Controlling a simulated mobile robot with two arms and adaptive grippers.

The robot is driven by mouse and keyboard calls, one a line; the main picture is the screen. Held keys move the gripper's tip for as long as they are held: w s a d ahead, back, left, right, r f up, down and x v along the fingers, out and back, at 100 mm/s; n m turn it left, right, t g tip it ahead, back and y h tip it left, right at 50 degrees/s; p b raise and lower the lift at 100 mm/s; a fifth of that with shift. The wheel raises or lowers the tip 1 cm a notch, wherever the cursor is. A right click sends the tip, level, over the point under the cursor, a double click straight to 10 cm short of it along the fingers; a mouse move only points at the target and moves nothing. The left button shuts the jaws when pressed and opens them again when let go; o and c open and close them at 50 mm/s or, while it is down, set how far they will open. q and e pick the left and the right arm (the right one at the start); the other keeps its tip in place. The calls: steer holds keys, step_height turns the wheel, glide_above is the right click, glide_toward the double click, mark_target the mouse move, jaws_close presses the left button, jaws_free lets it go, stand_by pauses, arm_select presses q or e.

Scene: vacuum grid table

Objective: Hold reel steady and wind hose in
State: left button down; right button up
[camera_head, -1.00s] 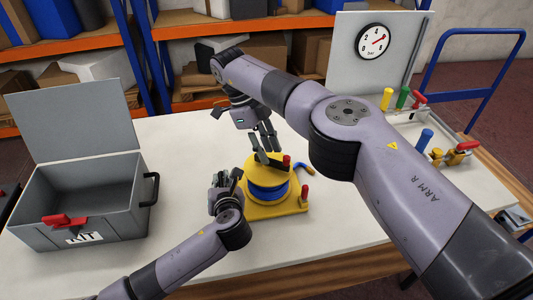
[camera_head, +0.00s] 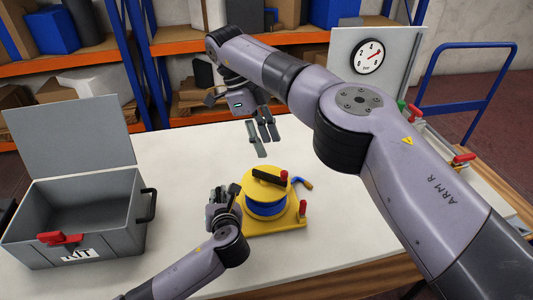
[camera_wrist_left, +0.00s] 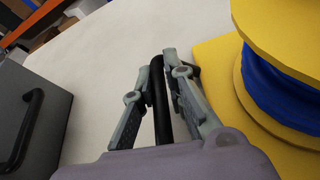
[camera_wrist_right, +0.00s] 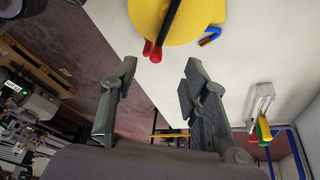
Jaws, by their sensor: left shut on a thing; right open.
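The yellow reel (camera_head: 258,178) stands on the white table, with blue hose (camera_head: 266,209) wound around its drum. On top is a black crank with a red knob (camera_head: 283,174). A short curved blue hose end (camera_head: 303,183) shows behind the reel's right side. My left gripper (camera_head: 235,190) is beside the reel's left side, shut on an upright black bar (camera_wrist_left: 159,105) next to the yellow base. My right gripper (camera_head: 264,140) is open and empty, above and behind the reel and clear of the crank. The right wrist view shows its spread fingers (camera_wrist_right: 158,78).
A grey KIT box (camera_head: 118,225) with raised lid and red latch is at left. A grey panel with a gauge (camera_head: 369,57) stands at back right, partly behind my right arm. The table (camera_head: 180,160) is bare between box and reel. Shelves are behind.

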mark_target(270, 175)
steer(key=shift+o, duration=1.3)
steer(key=n, duration=0.3)
steer(key=shift+w+d+f+n+y, duration=0.15)
steer(key=shift+d+n+y, duration=0.1)
steer(key=shift+n+y, duration=0.05)
steer(key=shift+o, duration=1.3)
steer(key=n, duration=0.2)
steer(key=n+y, duration=0.1)
steer(key=n, duration=0.2)
steer(key=shift+d+r+t, duration=0.2)
steer(key=shift+t, duration=0.2)
steer(key=o, duration=0.3)
steer(key=n, duration=0.2)
steer(key=r+n+y, duration=0.1)
steer(key=n, duration=0.1)
steer(key=shift+s+d+t, duration=0.1)
steer(key=shift+s+t, duration=0.15)
steer(key=shift+t, duration=0.05)
steer(key=shift+o, duration=1.2)
steer(key=n, duration=0.3)
steer(key=shift+s+d+r+y, duration=0.1)
steer(key=shift+s+r+y, duration=0.2)
steer(key=shift+r, duration=0.1)
steer(key=shift+o, duration=1.3)
steer(key=shift+r+n+t, duration=0.15)
steer(key=shift+n+t, duration=0.15)
steer(key=shift+n, duration=0.3)
step_height(270, 175, down, 12)
steer(key=shift+r, duration=0.1)
steer(key=shift+c, duration=0.4)
